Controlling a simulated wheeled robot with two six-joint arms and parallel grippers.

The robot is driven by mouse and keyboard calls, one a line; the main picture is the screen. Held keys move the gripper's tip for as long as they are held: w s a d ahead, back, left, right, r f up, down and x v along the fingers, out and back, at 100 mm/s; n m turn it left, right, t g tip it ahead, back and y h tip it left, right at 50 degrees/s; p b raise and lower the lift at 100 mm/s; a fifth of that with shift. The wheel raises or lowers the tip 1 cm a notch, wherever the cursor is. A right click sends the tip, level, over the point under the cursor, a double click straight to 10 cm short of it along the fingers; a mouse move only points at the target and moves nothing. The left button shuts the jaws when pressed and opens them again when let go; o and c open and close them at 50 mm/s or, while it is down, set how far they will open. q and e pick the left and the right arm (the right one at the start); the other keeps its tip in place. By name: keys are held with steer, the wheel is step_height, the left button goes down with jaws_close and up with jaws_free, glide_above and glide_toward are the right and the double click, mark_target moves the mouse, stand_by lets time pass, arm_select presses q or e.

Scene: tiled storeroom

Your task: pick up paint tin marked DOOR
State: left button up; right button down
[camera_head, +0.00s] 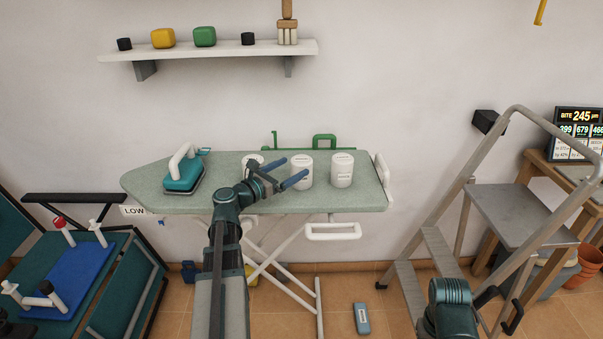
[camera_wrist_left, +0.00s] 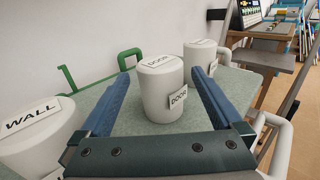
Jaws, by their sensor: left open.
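The paint tin marked DOOR (camera_head: 302,167) is a white cylinder standing upright in the middle of the ironing board. In the left wrist view the DOOR tin (camera_wrist_left: 160,97) shows its label on the side facing right and on its lid. My left gripper (camera_head: 298,167) is open, its two blue fingers reaching toward this tin. In the left wrist view the fingers (camera_wrist_left: 160,75) lie on either side of the tin, with gaps; I see no contact. A tin marked WALL (camera_wrist_left: 38,132) stands at left.
The ironing board (camera_head: 225,172) also holds a third white tin (camera_head: 342,172) at right and a teal iron (camera_head: 184,174) at left. A green frame (camera_head: 323,142) is behind the board. A stepladder (camera_head: 440,240) stands at right. A wall shelf (camera_head: 210,50) hangs above.

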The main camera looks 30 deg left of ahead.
mark_target(302, 163)
arm_select(q)
steer(key=x, duration=0.5)
steer(key=shift+w+f+b, duration=0.15)
steer(key=shift+f+b, duration=0.15)
jaws_close()
